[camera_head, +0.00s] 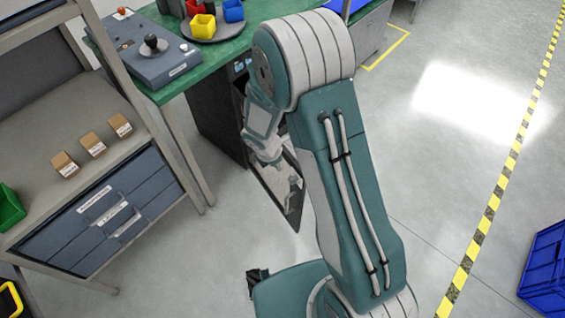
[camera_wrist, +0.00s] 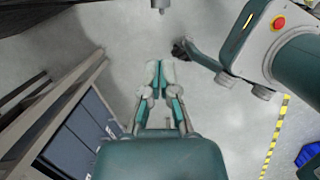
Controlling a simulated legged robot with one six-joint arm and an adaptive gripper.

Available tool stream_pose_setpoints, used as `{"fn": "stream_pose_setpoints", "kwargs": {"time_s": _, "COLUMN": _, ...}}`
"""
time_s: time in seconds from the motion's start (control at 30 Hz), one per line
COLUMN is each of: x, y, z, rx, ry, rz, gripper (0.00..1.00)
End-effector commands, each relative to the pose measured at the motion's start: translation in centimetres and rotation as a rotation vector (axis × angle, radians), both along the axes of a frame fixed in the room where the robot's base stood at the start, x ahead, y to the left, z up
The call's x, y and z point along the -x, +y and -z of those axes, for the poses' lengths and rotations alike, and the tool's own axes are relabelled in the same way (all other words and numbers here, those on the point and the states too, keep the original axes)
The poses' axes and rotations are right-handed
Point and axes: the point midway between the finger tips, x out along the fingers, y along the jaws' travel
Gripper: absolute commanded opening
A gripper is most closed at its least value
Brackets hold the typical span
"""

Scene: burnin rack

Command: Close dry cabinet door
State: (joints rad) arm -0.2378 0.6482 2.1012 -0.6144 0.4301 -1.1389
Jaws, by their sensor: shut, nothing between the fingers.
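The dry cabinet (camera_head: 216,128) is a dark box under the green-topped bench, partly hidden behind my arm. Its door (camera_head: 293,216) stands open, swung out over the floor, with a dark frame around a pale panel. My gripper (camera_head: 296,184) overlaps the door panel in the head view; I cannot tell whether it touches the door. In the wrist view my gripper (camera_wrist: 160,72) has its fingertips together, with nothing between them, above grey floor. I cannot make out the door in the wrist view.
The green bench (camera_head: 180,87) carries a control box (camera_head: 140,52) and a round tray with coloured bins. A shelf unit with blue-grey drawers (camera_head: 105,215) and small cartons stands at left. A blue crate (camera_head: 545,268) is at far right.

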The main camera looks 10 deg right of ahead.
Motion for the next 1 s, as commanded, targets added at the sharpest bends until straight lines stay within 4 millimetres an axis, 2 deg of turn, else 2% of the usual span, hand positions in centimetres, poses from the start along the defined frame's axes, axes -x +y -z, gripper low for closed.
{"fn": "stream_pose_setpoints", "kwargs": {"time_s": 0.1, "x": -0.1, "y": -0.5, "z": 2.3, "rx": 0.002, "ry": 0.005, "rz": 0.001, "gripper": 0.0}}
{"fn": "stream_pose_setpoints", "kwargs": {"time_s": 0.47, "x": -0.7, "y": -2.1, "z": 8.1, "rx": 0.0, "ry": 0.003, "rz": 0.005, "gripper": 0.0}}
{"fn": "stream_pose_setpoints", "kwargs": {"time_s": 0.6, "x": -1.6, "y": -4.3, "z": 7.7, "rx": -0.002, "ry": -0.001, "rz": 0.008, "gripper": 0.0}}
{"fn": "stream_pose_setpoints", "kwargs": {"time_s": 0.7, "x": -1.9, "y": -5.1, "z": 7.7, "rx": -0.002, "ry": -0.001, "rz": 0.007, "gripper": 0.0}}
{"fn": "stream_pose_setpoints", "kwargs": {"time_s": 1.0, "x": -2.1, "y": -5.5, "z": 7.7, "rx": -0.001, "ry": 0.001, "rz": 0.003, "gripper": 0.0}}
